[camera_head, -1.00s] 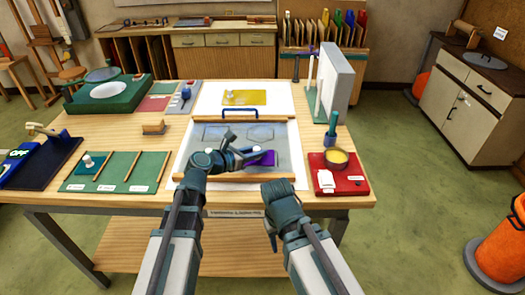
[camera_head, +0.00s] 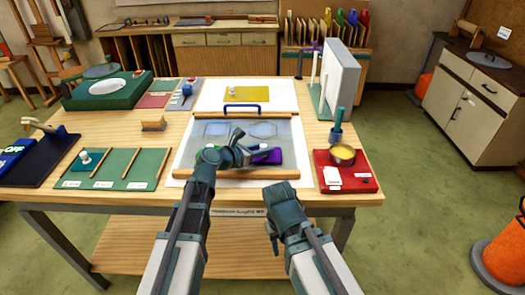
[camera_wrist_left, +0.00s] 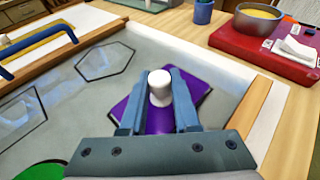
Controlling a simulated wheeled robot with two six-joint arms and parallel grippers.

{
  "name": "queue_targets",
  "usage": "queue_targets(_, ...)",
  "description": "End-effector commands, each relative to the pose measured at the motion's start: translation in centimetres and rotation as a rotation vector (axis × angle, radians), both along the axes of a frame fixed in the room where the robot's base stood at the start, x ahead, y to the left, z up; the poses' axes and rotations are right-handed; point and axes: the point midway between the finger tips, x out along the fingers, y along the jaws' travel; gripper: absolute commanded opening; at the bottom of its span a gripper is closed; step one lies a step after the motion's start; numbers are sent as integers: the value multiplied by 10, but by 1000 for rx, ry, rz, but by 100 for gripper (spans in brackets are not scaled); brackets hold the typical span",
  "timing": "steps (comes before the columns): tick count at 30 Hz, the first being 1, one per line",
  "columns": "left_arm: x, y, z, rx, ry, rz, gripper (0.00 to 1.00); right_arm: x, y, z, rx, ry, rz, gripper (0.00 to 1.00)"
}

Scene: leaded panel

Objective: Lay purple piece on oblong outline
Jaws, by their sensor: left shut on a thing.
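My left gripper (camera_head: 253,155) is shut on the white knob (camera_wrist_left: 160,86) of the purple piece (camera_head: 268,156). In the left wrist view the purple piece (camera_wrist_left: 137,112) spreads out beneath the fingers, a flat four-sided plate. It is over the lower right of the grey glass panel (camera_head: 240,136), near the front wooden rail; I cannot tell if it touches the glass. A six-sided outline (camera_wrist_left: 106,61) and another outline (camera_wrist_left: 20,118) show bare on the panel. I cannot make out an outline under the purple piece. My right gripper (camera_head: 272,232) hangs in front of the table, its jaw opening unclear.
A red tray (camera_head: 346,184) with a pot of yellow stuff stands right of the panel. A green divided board (camera_head: 112,166) lies left. A yellow sheet (camera_head: 252,96) lies behind, beyond the blue handle (camera_head: 241,105). A green shape (camera_wrist_left: 38,171) shows at the wrist view's lower left.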

Motion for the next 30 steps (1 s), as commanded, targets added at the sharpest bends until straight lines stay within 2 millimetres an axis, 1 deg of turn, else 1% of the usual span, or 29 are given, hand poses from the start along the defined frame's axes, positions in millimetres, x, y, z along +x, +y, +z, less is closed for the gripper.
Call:
queue_targets(5,0,0,-5,0,0,0,0,0,0,-5,0,0,0,47)
queue_targets(6,0,0,-3,0,0,0,37,0,0,-3,0,0,0,47)
queue_targets(10,0,0,-3,0,0,0,60,0,0,-3,0,0,0,47)
queue_targets(18,0,0,-2,0,0,0,60,0,0,-2,0,0,0,47)
queue_targets(21,0,0,3,0,0,0,60,0,0,3,0,0,0,47)
queue_targets(26,-20,18,12,1,0,2,60,0,0,12,0,0,0,47)
queue_targets(30,-41,38,23,0,0,3,60,0,0,23,0,0,0,47)
